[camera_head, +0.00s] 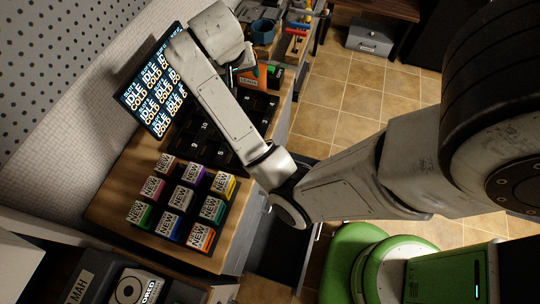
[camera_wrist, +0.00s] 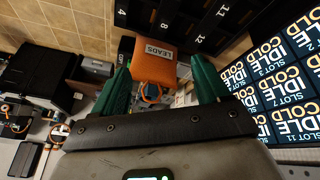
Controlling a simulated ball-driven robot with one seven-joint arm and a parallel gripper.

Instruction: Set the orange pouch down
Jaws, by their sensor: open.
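The orange pouch (camera_wrist: 153,65) has a white label reading LEADS. In the wrist view it lies just beyond and between the two green fingertips of my gripper (camera_wrist: 161,73). The fingers are spread apart and open. I cannot tell whether either finger touches the pouch. In the head view the pouch (camera_head: 262,73) shows as a small orange patch at the far part of the bench, beside the dark numbered slot rack (camera_head: 255,105). My gripper (camera_head: 238,73) is next to it there, mostly hidden behind my wrist.
Several coloured boxes marked NEW (camera_head: 182,203) stand on the near wooden bench top (camera_head: 118,185). A screen (camera_head: 152,85) reading IDLE and COLD stands by the wall. A blue cup (camera_head: 263,32) and tools are farther along. Tiled floor (camera_head: 350,98) lies open to the right.

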